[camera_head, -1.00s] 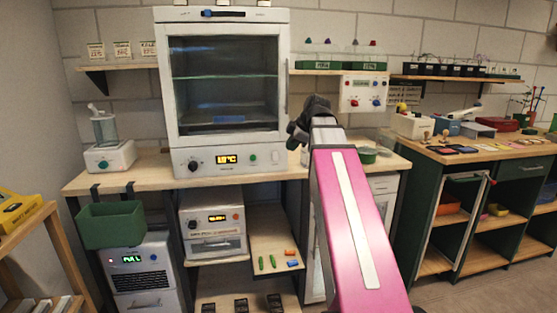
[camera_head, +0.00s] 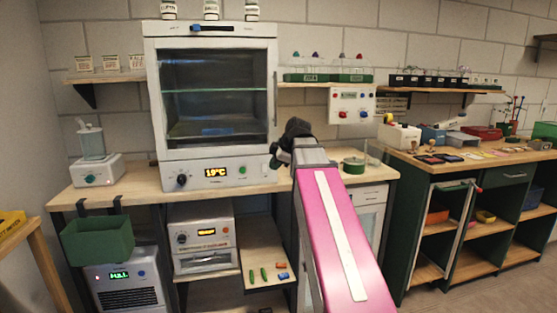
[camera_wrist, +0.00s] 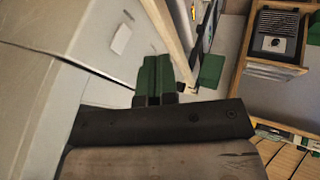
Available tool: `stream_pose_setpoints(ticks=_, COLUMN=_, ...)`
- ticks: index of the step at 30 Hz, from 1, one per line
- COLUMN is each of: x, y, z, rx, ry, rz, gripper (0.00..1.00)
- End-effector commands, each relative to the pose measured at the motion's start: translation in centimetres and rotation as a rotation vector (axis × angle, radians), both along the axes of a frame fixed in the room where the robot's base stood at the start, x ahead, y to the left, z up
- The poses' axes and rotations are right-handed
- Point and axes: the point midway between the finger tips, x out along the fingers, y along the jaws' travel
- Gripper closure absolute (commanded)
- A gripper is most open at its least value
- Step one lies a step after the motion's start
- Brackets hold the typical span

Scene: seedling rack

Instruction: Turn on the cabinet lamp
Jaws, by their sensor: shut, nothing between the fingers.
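The white cabinet (camera_head: 150,110) stands on the wooden bench, its glass door (camera_head: 214,95) shut and its inside dark. Its lower panel carries a black knob (camera_head: 182,180), a lit yellow display (camera_head: 215,172) and a small green button (camera_head: 243,169). A dark bar with a blue mark (camera_head: 212,27) sits on its top edge. My gripper (camera_head: 276,157) is at the cabinet's lower right corner, shut and empty; whether it touches the cabinet is unclear. In the wrist view its green fingers (camera_wrist: 154,75) are together beside a pale surface. My gripper hides part of the panel's right end.
A control box with coloured knobs (camera_head: 352,103) hangs on the wall to the right. A round green tin (camera_head: 354,165) stands on the bench right of my arm. A green bin (camera_head: 97,240) hangs at the bench's front left.

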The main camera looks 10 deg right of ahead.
Motion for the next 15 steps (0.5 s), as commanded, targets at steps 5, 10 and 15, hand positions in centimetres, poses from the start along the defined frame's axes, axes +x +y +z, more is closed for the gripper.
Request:
stream_pose_setpoints(ticks=5, x=1.3, y=1.0, z=-2.3, rx=0.000, ry=0.002, rz=0.001, gripper=1.00)
stream_pose_setpoints(ticks=10, x=2.7, y=1.8, z=-4.1, rx=0.000, ry=0.001, rz=0.000, gripper=1.00)
stream_pose_setpoints(ticks=15, x=5.1, y=1.7, z=-4.2, rx=0.000, ry=0.000, rz=-0.001, gripper=1.00)
